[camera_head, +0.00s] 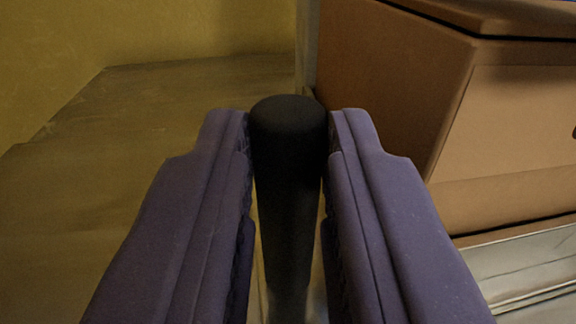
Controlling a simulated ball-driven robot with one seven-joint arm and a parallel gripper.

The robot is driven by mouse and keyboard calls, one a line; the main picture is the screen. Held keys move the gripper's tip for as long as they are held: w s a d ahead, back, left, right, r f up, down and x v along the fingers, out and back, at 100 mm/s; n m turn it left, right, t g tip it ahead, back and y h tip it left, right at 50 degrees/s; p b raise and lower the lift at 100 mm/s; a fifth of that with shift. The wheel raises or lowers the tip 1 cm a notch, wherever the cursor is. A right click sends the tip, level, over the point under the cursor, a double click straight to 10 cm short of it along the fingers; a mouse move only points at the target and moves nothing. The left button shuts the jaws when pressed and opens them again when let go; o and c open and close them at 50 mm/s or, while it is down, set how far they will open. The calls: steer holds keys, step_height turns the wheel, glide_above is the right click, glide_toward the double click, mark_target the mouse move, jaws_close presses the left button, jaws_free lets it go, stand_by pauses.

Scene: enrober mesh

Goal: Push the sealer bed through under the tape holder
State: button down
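My gripper (289,135) has two purple fingers, one on each side of a black round bar (289,190). Their inner faces appear to touch the bar, and its rounded end shows between the fingertips. The lower part of the bar narrows into a paler, shadowed piece between the fingers. A pale metal ledge (525,268) with long ridges runs along the lower right; it may be part of the sealer bed, but I cannot tell. I cannot make out the tape holder in this view.
A large brown box (400,85) with a lid stands close on the right, beside the right finger. A yellow wall (150,30) rises at the back left. The brown floor (120,150) on the left is clear.

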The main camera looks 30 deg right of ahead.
mark_target(438, 158)
steer(key=shift+s+d+b, duration=0.1)
steer(key=shift+s+d, duration=0.15)
steer(key=shift+d, duration=0.45)
steer(key=shift+s+d+b, duration=0.1)
steer(key=shift+s+d, duration=0.1)
steer(key=shift+d, duration=0.55)
steer(key=shift+s+d+b, duration=0.1)
steer(key=shift+s+d, duration=0.15)
steer(key=shift+d, duration=0.45)
steer(key=c, duration=1)
jaws_free()
steer(key=shift+d, duration=0.15)
steer(key=shift+o, duration=0.2)
steer(key=shift+s, duration=0.1)
steer(key=p+v, duration=0.2)
steer(key=v, duration=0.5)
steer(key=shift+s+a, duration=0.25)
steer(key=shift+s, duration=0.05)
